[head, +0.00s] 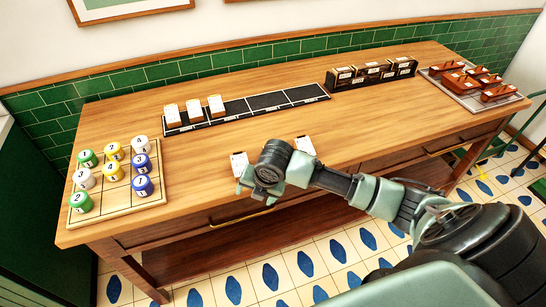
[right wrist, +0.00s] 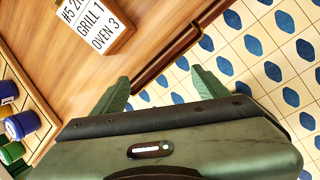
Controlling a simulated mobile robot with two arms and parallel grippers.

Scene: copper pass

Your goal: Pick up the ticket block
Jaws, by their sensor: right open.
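A wooden ticket block with a white printed face stands near the table's front edge (head: 239,161). In the right wrist view this ticket block (right wrist: 92,24) sits at the top left, cut by the frame edge; its face reads "GRILL 1" and "OVEN 3". My right gripper (head: 241,188) is just in front of the block, by the front edge. In the right wrist view its fingers (right wrist: 160,90) are spread with nothing between them, and the block lies beyond them. A second white-faced block (head: 306,145) stands to the right, partly behind my arm. My left gripper is not in view.
A wooden board (head: 103,211) with numbered coloured cylinders is at the left. A dark rack (head: 265,101) holds several ticket blocks at its left end. A dark holder (head: 345,84) and a tray (head: 510,101) of brown pieces stand at the right. Table between is clear.

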